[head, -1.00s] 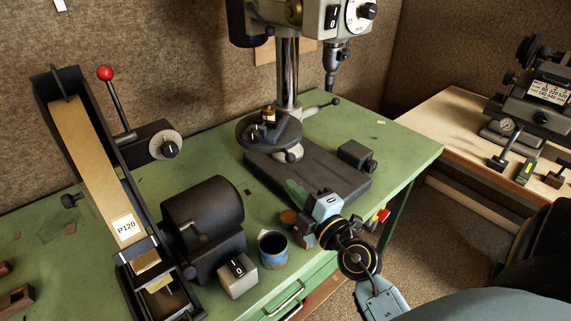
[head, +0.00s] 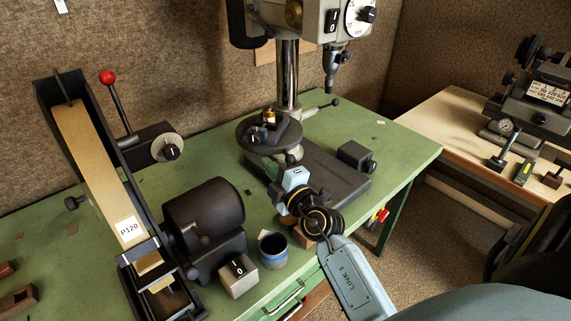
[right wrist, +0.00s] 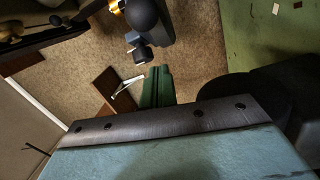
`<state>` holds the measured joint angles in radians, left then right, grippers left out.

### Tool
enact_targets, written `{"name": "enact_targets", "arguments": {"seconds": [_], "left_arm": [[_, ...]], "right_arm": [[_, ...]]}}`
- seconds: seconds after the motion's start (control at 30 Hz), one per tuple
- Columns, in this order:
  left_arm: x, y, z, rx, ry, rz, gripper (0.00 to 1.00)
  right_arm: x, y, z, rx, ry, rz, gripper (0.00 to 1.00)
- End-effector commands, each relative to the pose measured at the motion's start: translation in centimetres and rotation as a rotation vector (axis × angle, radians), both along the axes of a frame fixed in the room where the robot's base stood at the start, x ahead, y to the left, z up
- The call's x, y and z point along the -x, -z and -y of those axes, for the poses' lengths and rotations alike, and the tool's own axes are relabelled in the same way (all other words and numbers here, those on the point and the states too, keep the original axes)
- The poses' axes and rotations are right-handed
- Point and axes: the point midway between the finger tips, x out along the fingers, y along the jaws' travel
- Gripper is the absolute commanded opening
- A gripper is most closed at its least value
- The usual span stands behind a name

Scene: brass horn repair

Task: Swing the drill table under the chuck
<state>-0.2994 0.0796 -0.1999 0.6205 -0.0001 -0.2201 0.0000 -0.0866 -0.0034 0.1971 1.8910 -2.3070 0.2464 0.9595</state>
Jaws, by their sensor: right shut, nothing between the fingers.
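The drill table (head: 250,139) is a round dark plate on the drill press column (head: 289,75), with a small brass-coloured piece (head: 268,117) on it. It sits left of the chuck (head: 330,83), not beneath it. A lever with a dark ball end (head: 334,102) sticks out to the right behind the column. My right gripper (head: 291,160) is just in front of the table's right edge, above the press base (head: 338,185). It is shut and empty. Whether it touches the table cannot be told. The left gripper is not in view.
A belt sander (head: 95,165) with a red-knobbed lever stands left on the green bench (head: 400,148). A blue-banded cup (head: 273,250) and a switch box (head: 238,276) stand near the front edge. A second bench (head: 446,122) with a gauge and tools is at right.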

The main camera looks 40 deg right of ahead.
Motion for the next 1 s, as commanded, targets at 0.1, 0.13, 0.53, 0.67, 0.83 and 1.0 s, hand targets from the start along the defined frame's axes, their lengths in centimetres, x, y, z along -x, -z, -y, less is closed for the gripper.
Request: {"name": "enact_targets", "arguments": {"seconds": [0.1, 0.13, 0.53, 0.67, 0.83, 1.0], "left_arm": [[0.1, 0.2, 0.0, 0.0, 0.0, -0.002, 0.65], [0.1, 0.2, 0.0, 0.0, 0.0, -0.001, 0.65], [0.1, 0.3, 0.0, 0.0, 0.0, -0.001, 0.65], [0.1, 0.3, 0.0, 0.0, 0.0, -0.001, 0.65], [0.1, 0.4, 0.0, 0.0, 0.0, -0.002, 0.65], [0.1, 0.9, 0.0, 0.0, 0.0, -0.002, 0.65]], "right_arm": [[0.2, 0.4, 1.4, 0.007, 0.0, -0.003, 0.0], [0.3, 0.5, 1.8, 0.008, 0.0, -0.002, 0.0], [1.1, 0.8, 3.7, 0.0, -0.001, -0.001, 0.0], [1.1, 0.8, 3.7, 0.0, 0.0, -0.001, 0.0], [1.1, 0.8, 3.7, 0.0, -0.001, -0.001, 0.0], [1.1, 0.9, 3.7, 0.004, -0.017, 0.0, 0.0]]}}
